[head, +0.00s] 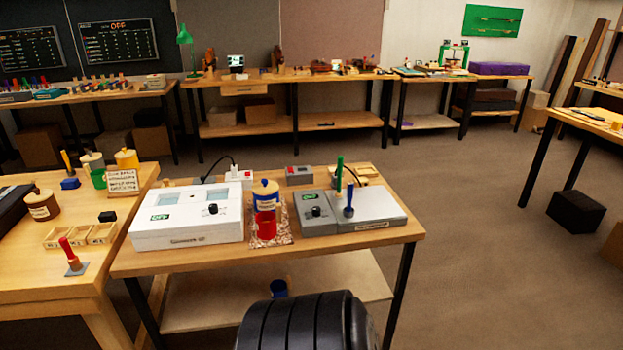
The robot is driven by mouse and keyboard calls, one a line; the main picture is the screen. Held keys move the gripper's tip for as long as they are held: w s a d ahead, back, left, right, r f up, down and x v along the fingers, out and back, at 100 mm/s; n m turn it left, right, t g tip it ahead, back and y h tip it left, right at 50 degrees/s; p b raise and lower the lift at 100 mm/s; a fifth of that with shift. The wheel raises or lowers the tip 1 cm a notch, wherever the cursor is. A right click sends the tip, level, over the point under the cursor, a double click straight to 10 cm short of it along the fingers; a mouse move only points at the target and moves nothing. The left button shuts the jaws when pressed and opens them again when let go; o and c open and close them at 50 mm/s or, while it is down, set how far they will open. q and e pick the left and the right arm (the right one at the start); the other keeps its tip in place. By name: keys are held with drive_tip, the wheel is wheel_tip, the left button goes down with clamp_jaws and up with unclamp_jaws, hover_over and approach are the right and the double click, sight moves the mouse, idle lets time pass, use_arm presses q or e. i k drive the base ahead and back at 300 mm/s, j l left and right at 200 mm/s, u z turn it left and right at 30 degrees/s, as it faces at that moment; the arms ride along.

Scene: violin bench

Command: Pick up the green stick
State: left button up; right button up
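A green stick (339,172) stands upright at the back of the grey hot-plate-like device (368,209) on the middle table. Its lower end is partly hidden, so I cannot tell what it rests in. A blue stick (348,203) stands upright just in front and to the right of it. Neither of my grippers shows in the head view.
The middle table (290,258) also holds a white instrument box (187,222), a red cup (266,227) and a blue-lidded jar (265,196). The floor right of the middle table (470,260) is clear.

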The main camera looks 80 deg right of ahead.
sight(337, 193)
drive_tip(key=z, duration=2.95)
